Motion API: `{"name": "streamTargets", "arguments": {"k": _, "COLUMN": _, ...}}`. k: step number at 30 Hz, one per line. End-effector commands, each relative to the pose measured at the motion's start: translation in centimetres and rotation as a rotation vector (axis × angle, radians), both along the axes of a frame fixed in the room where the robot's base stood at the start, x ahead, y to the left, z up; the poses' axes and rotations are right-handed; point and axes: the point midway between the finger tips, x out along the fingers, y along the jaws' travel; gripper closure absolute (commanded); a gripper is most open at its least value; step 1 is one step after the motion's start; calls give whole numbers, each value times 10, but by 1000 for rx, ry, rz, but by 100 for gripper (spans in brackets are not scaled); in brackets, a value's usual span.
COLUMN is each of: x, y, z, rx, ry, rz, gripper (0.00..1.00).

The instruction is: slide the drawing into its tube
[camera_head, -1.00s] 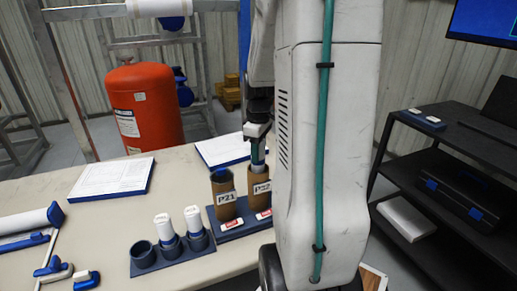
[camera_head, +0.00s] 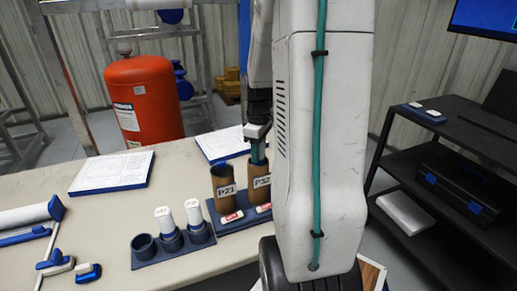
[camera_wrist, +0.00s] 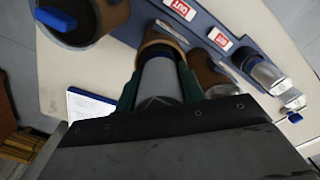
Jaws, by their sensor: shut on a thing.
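A brown cardboard tube labelled P32 (camera_head: 260,188) stands upright in a blue rack (camera_head: 233,224). My gripper (camera_head: 258,152) is directly above it, fingers pointing down. In the wrist view my gripper (camera_wrist: 158,88) is shut on a pale rolled drawing (camera_wrist: 160,76). The roll's far end reaches into the mouth of the tube (camera_wrist: 162,42); how deep is hidden. A second brown tube, P21 (camera_head: 224,191), stands beside it. A third tube (camera_wrist: 112,14) with a blue piece in its mouth shows in the wrist view; my arm hides it in the head view.
A small blue holder (camera_head: 146,258) with two white-topped pieces stands left of the rack. Flat sheets on boards (camera_head: 112,172) lie on the table. A red cylinder (camera_head: 143,92) stands behind, and a black shelf unit (camera_head: 440,160) on the right.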

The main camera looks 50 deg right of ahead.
Motion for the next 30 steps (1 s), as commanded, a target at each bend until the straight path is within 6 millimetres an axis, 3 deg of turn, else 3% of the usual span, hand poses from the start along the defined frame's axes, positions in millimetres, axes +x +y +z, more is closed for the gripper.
{"name": "streamTargets", "arguments": {"k": 30, "x": 0, "y": 0, "z": -13, "rx": 0, "ry": 0, "rz": 0, "gripper": 86}}
